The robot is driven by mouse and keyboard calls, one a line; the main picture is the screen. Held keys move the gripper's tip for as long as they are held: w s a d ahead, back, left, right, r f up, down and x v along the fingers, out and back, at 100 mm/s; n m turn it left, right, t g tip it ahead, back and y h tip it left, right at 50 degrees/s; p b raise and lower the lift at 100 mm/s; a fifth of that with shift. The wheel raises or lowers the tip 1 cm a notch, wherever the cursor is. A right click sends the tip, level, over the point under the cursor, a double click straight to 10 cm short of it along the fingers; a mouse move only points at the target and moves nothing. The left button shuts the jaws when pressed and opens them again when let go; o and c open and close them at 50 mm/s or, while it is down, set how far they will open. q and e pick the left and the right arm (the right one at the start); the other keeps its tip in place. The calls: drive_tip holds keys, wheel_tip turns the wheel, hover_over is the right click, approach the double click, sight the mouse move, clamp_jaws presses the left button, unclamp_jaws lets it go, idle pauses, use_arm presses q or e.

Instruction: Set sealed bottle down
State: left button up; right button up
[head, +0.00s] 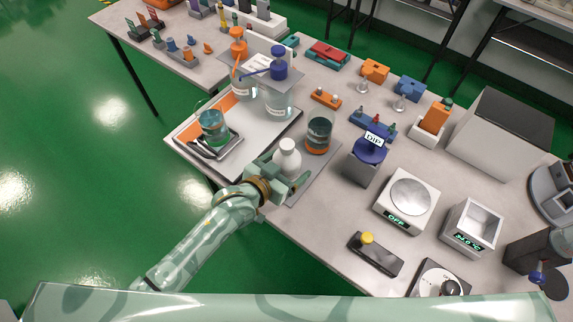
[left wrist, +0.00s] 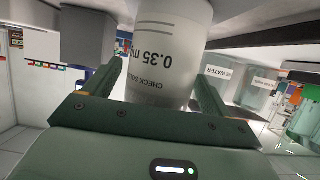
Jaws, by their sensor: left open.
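The white bottle (head: 287,160) with a white cap stands upright at the near end of a grey mat (head: 322,168). Its printed label appears upside down in the left wrist view (left wrist: 170,45). My left gripper (head: 284,184) is at the bottle from the table's front side. In the left wrist view its fingers (left wrist: 160,88) are open, one on each side of the bottle, with a gap visible beside it. The bottle's base is partly hidden by the gripper in the head view. My right gripper is in neither view.
A beaker of dark liquid (head: 319,132) stands just behind the bottle. A white tray (head: 262,130) with a beaker (head: 213,126) lies left. A blue-topped block (head: 366,160) and a scale (head: 407,200) stand right. The mat right of the bottle is bare.

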use_arm(q)
drive_tip(key=shift+r, duration=0.1)
drive_tip(key=shift+s+a+r, duration=0.15)
drive_tip(key=shift+s+r, duration=0.05)
drive_tip(key=p+v, duration=0.4)
drive_tip(key=v, duration=0.6)
drive_tip(key=s+a+f+n+g+y, duration=0.15)
drive_tip(key=s+a+f, duration=0.25)
drive_tip(key=f, duration=0.4)
drive_tip(key=s+a+f+g+y, duration=0.1)
drive_tip(key=s+a+f+y, duration=0.2)
drive_tip(key=f, duration=0.4)
drive_tip(key=s+a+f+n+g+y, duration=0.1)
drive_tip(key=s+a+f+g, duration=0.1)
drive_tip(key=s+a+f, duration=0.35)
drive_tip(key=s+a+f+g, duration=0.2)
drive_tip(key=s+f, duration=0.2)
drive_tip(key=s, duration=0.4)
drive_tip(key=s+a+f+g+y, duration=0.1)
drive_tip(key=s+a+f, duration=0.1)
drive_tip(key=s+f, duration=0.3)
drive_tip(key=s+a+f+g+y, duration=0.1)
drive_tip(key=s+f, duration=0.3)
drive_tip(key=s, duration=0.7)
drive_tip(key=shift+s+a+f+n+g, duration=0.15)
drive_tip(key=shift+a+f+n+g, duration=0.25)
drive_tip(key=shift+g, duration=0.45)
drive_tip(key=shift+a+r+y, duration=0.1)
drive_tip(key=shift+y, duration=0.15)
